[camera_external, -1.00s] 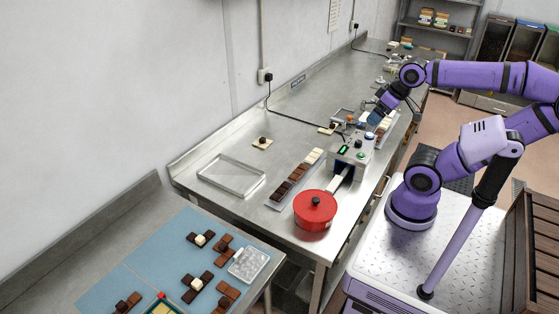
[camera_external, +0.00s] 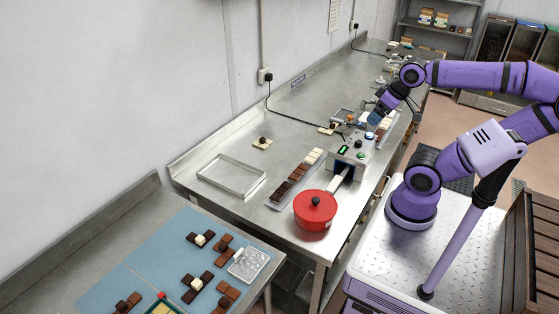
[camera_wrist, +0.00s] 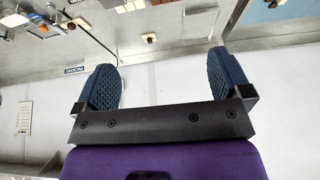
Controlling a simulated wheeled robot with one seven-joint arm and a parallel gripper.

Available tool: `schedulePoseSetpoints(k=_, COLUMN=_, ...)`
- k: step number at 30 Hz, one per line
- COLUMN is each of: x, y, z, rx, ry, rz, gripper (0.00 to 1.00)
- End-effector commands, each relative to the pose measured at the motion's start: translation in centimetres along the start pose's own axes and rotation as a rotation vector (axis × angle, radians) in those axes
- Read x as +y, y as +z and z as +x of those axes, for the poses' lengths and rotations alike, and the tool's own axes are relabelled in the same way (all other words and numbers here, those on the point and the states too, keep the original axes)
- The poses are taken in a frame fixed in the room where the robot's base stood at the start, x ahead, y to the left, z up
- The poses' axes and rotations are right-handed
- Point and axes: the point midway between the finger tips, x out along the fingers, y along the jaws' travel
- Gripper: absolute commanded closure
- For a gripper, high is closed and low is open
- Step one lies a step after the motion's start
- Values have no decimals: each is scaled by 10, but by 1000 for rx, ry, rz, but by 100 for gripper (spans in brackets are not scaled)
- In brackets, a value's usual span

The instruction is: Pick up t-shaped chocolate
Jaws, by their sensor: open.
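Several dark and milk chocolate pieces lie on the blue mat (camera_external: 150,250) at the lower left of the outside view. One dark cluster with a white cube (camera_external: 200,240) lies near its top, and another (camera_external: 193,285) lies below it. I cannot tell for sure which is the t-shaped one. My gripper (camera_external: 373,115) hangs over the far part of the steel bench, away from the mat. In the wrist view my gripper (camera_wrist: 165,82) has its two blue ribbed pads wide apart, with nothing between them.
A red pot (camera_external: 315,210) stands near the bench's front corner. An empty metal tray (camera_external: 207,184) lies to its left, with a chocolate-filled tray (camera_external: 272,203) between. A clear mould (camera_external: 260,267) lies at the mat's right edge. A grey control box (camera_external: 349,163) stands beyond the pot.

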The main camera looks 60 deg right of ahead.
Motion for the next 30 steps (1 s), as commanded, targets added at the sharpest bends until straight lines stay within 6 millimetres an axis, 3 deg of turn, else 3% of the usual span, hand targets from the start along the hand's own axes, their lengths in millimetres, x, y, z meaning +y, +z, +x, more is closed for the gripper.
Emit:
schedulePoseSetpoints(k=1, x=0, y=0, z=0, rx=0, ry=0, rz=0, gripper=16)
schedulePoseSetpoints(k=4, x=0, y=0, z=0, rx=0, ry=0, rz=0, gripper=39)
schedulePoseSetpoints(k=12, x=0, y=0, z=0, rx=0, ry=0, rz=0, gripper=40)
schedulePoseSetpoints(k=16, x=-4, y=-12, z=-1, rx=-9, ry=-8, rz=-1, gripper=40)
schedulePoseSetpoints(k=23, x=-27, y=-71, z=0, rx=-55, ry=-41, rz=4, gripper=40)
schedulePoseSetpoints(k=30, x=-70, y=-140, z=14, rx=-113, ry=-72, rz=11, gripper=40)
